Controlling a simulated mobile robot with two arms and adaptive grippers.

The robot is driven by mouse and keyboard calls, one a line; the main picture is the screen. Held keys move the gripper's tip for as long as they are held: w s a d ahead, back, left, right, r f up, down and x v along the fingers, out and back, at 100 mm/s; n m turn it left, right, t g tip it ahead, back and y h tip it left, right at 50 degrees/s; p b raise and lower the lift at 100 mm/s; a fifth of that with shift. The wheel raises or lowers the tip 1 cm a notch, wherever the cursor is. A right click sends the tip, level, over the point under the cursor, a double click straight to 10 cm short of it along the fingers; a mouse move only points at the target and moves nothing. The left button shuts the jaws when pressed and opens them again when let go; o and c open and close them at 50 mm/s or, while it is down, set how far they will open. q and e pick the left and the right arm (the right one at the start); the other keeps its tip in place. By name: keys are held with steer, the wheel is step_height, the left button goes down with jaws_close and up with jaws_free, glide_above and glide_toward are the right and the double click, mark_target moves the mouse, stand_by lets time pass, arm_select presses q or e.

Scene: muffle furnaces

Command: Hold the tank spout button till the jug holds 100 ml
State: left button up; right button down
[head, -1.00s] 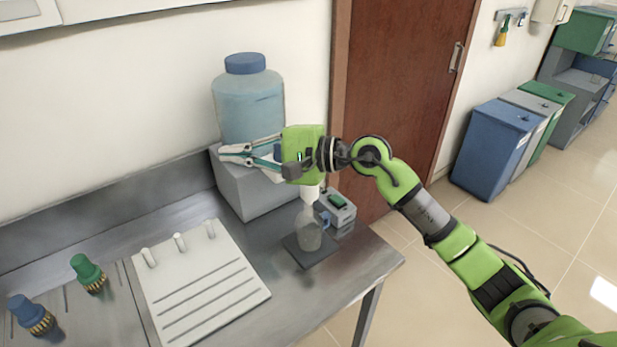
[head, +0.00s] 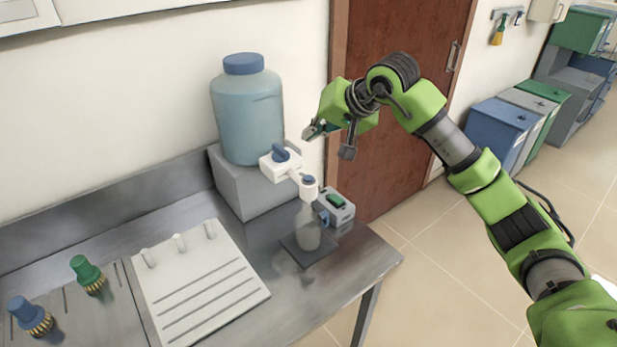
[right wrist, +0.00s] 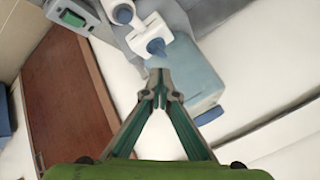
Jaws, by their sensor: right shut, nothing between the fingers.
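The tank (head: 248,120) is a translucent blue-capped vessel on a grey block. Its white tap (head: 282,161) carries a blue lever and leads to a spout with a blue button (head: 309,181). The clear jug (head: 308,232) stands upright below the spout on a dark plate (head: 312,256); its level is too small to read. My right gripper (head: 308,132) is shut and empty, above and right of the tap, apart from it. In the right wrist view, its closed fingertips (right wrist: 160,98) show in front of the tank (right wrist: 188,85) and tap (right wrist: 150,38). My left gripper is out of view.
A white slotted rack (head: 205,285) and green (head: 88,270) and blue (head: 28,312) brush-like items lie left on the steel bench (head: 345,270). A brown door (head: 400,150) is behind my right arm.

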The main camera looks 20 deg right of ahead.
steer(key=b, duration=0.4)
glide_above(311, 179)
step_height(311, 179, down, 7)
steer(key=shift+w+f, duration=0.1)
steer(key=shift+f, duration=0.1)
steer(key=shift+f+b, duration=0.65)
steer(key=shift+f, duration=0.05)
steer(key=shift+f, duration=0.1)
stand_by(0.5)
steer(key=shift+f+b, duration=0.35)
steer(key=shift+b, duration=0.2)
steer(key=shift+f+b, duration=0.5)
stand_by(4.7)
